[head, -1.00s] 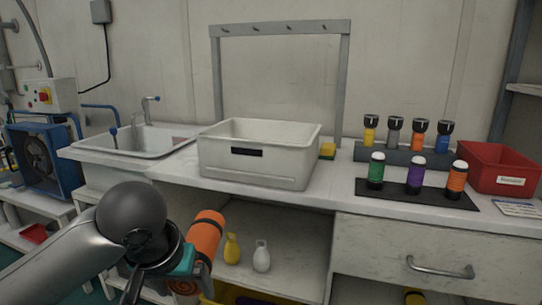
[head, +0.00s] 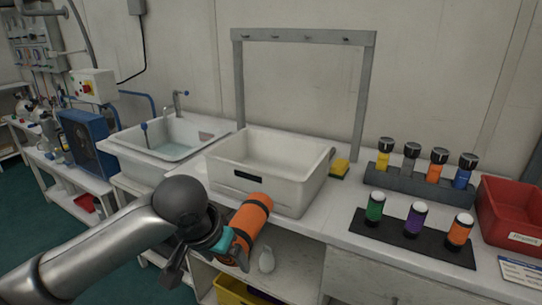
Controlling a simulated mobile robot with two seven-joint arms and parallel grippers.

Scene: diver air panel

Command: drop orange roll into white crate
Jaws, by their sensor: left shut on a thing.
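The orange roll (head: 248,222) is a dark-ended orange cylinder, held tilted in front of the counter's front edge. My left gripper (head: 228,243) is shut on it, with a teal part showing at the grip. The white crate (head: 265,182) stands on the counter just behind and above the roll in the picture. It is open at the top, has a dark handle slot in front, and the part of its inside that shows is empty. The roll is outside the crate and overlaps its lower front wall in the view. My right gripper is not in view.
A sink (head: 165,140) is left of the crate. A grey hook frame (head: 238,80) and a yellow sponge (head: 339,168) are behind and right. Several bottles and torches stand on dark racks (head: 415,238) beside a red bin (head: 512,215). A white bottle (head: 267,260) is on the shelf below.

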